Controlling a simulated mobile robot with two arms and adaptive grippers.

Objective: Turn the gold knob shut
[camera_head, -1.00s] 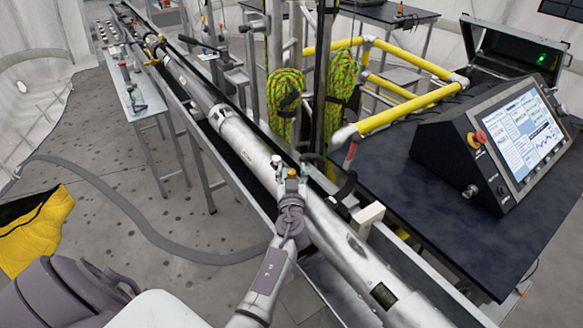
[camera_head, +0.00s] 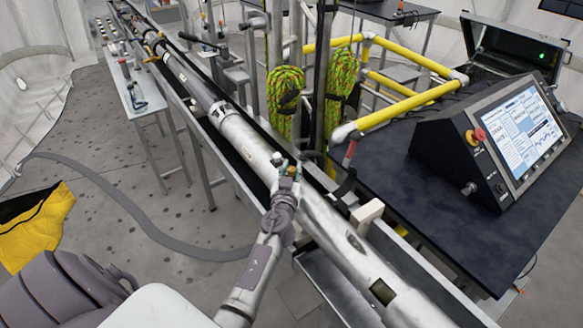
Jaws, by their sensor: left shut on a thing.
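A long silver tube (camera_head: 338,231) runs diagonally through the middle of the view. A small gold knob (camera_head: 291,171) sits on top of the tube and is mostly hidden by the gripper. My left gripper (camera_head: 287,180) comes up from below and is shut on the knob. The exact finger contact is too small to see clearly. Small fittings with a greenish and a white part (camera_head: 278,159) stand just beyond the fingertips. My right gripper is not in view.
A dark table (camera_head: 440,225) with a black control console (camera_head: 495,140) stands at the right. Yellow railings (camera_head: 400,104) and coiled green ropes (camera_head: 285,88) are behind the tube. A grey hose (camera_head: 130,215) lies on the floor at the left.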

